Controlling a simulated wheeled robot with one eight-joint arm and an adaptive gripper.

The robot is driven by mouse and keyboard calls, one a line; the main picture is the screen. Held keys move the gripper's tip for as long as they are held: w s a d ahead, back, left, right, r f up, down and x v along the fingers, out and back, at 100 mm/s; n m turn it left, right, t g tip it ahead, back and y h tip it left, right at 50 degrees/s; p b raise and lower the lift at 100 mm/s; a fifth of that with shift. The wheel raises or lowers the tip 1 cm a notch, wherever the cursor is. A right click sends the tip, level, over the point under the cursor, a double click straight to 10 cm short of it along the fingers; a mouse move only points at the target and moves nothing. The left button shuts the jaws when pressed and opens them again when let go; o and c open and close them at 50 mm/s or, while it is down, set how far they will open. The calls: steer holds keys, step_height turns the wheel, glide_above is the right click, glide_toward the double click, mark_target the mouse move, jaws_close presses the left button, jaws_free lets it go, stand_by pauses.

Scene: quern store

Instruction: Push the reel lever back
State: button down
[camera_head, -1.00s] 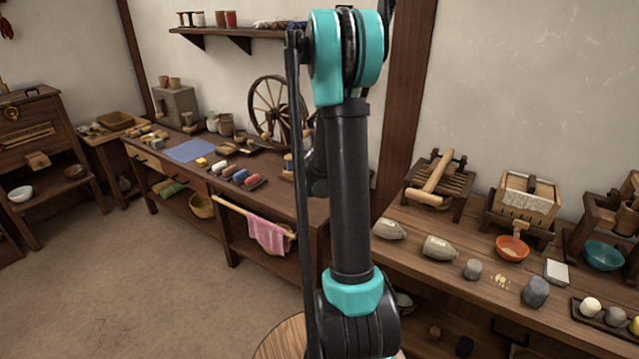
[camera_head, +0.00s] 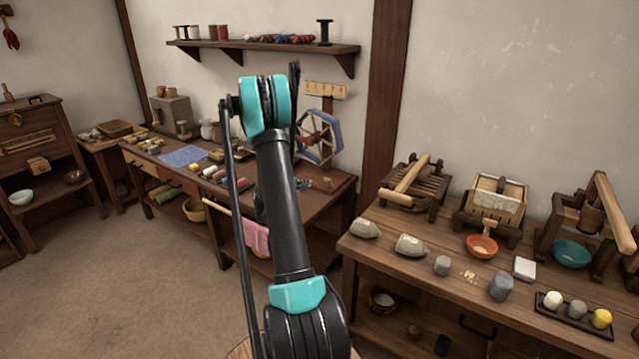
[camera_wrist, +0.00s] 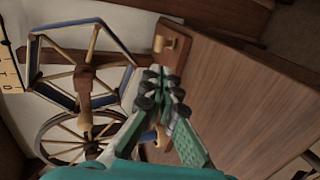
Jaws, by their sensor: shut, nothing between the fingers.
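A spoked spinning wheel (camera_wrist: 82,135) stands beside the reel. The long bench (camera_head: 310,205) bears a blue cloth (camera_head: 184,156) and several yarn rolls. A second bench (camera_head: 400,262) at right holds sacks, bowls and presses. A shelf (camera_head: 270,46) hangs above. The floor at left is clear.

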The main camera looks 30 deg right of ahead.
mark_target(327, 180)
steer(key=x, duration=1.4)
steer(key=shift+f, duration=0.1)
steer(key=shift+d+r+y, duration=0.2)
steer(key=shift+r+y, duration=0.05)
steer(key=shift+y, duration=0.05)
